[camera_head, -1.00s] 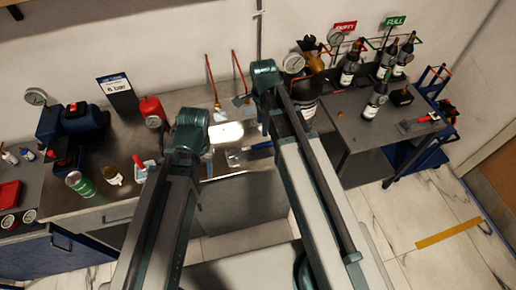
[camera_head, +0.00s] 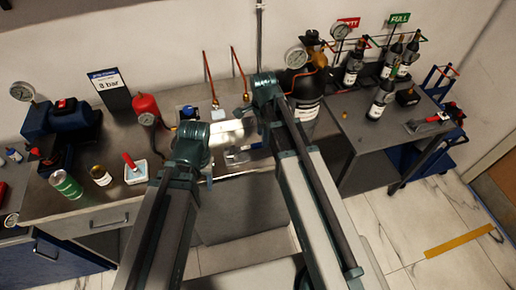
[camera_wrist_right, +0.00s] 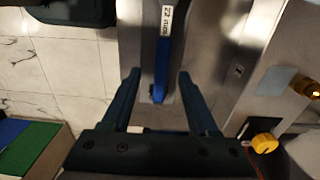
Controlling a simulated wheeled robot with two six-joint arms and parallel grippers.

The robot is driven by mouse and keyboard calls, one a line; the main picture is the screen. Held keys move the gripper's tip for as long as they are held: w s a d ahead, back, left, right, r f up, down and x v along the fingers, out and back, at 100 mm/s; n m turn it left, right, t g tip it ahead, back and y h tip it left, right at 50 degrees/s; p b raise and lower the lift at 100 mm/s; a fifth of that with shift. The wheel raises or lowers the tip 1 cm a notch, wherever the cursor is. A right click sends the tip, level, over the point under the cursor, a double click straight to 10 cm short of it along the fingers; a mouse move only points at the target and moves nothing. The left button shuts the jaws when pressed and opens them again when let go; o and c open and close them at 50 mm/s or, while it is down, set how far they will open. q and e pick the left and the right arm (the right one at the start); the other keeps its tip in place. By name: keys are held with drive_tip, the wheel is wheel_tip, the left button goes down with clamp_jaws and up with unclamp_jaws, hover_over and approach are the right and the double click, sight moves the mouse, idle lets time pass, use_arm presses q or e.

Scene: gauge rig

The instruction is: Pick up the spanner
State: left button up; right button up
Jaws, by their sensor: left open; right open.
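The spanner (camera_wrist_right: 163,58) shows in the right wrist view as a long blue handle with a white "22 mm" label. It lies lengthwise over a grey metal surface. My right gripper (camera_wrist_right: 159,73) is open, with one finger on each side of the blue handle in that view; I cannot tell the height gap. In the head view my right gripper (camera_head: 266,92) is mostly hidden by its own wrist, above the bench. My left gripper (camera_head: 190,147) is over the bench front, its fingers largely hidden by the wrist.
A gas cylinder (camera_head: 308,108) stands right of my right gripper. A side table (camera_head: 350,125) carries several dark bottles.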

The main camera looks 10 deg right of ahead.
sight(254, 146)
wheel_tip(254, 146, down, 4)
drive_tip(key=b, duration=0.2)
drive_tip(key=shift+w+r+b, duration=0.1)
drive_tip(key=shift+r+b, duration=0.15)
drive_tip(key=shift+b, duration=0.05)
drive_tip(key=shift+r, duration=0.1)
clamp_jaws()
idle(1.0)
